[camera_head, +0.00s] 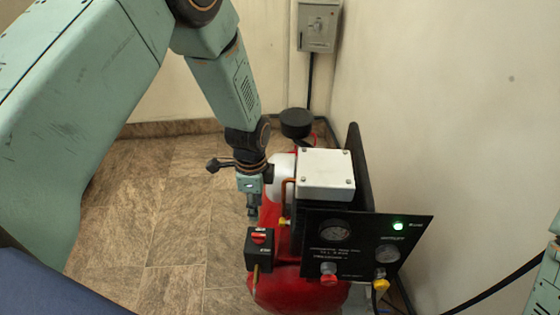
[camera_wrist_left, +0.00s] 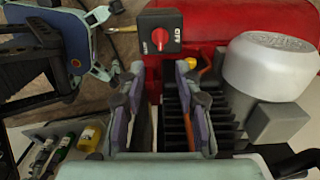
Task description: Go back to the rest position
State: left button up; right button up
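My left gripper (camera_head: 252,211) points down beside the red tank of the oxygen trainer (camera_head: 296,288), behind the small black switch box (camera_head: 259,249). In the left wrist view its two fingers (camera_wrist_left: 160,75) stand apart, with nothing visible held between them. The switch box (camera_wrist_left: 160,31) with its red knob and "OFF" marking lies just beyond the fingertips, apart from them as far as I can tell. The trainer's black panel (camera_head: 360,240) carries two gauges, a red knob, a yellow-based knob and a lit green lamp. My right gripper is out of view.
A white box (camera_head: 325,174) tops the trainer, with a black round cap (camera_head: 296,122) behind it. In the left wrist view a silver cylinder (camera_wrist_left: 272,65) and black fins (camera_wrist_left: 205,121) sit close right of the fingers. A wall stands at the right; tiled floor (camera_head: 165,205) is clear at the left.

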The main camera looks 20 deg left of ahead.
pick_arm(q)
jog(key=s+f+n, duration=0.2)
jog(key=s+n, duration=0.3)
jog(key=s, duration=0.5)
jog(key=s+f+n, duration=0.3)
jog(key=s+n, duration=0.2)
jog(key=s, duration=0.5)
jog(key=s+f+n, duration=0.3)
jog(key=s+n, duration=0.2)
jog(key=s, duration=0.4)
jog(key=shift+s+a+f+n, duration=0.15)
jog(key=shift+s+f+n, duration=0.15)
jog(key=shift+s, duration=0.1)
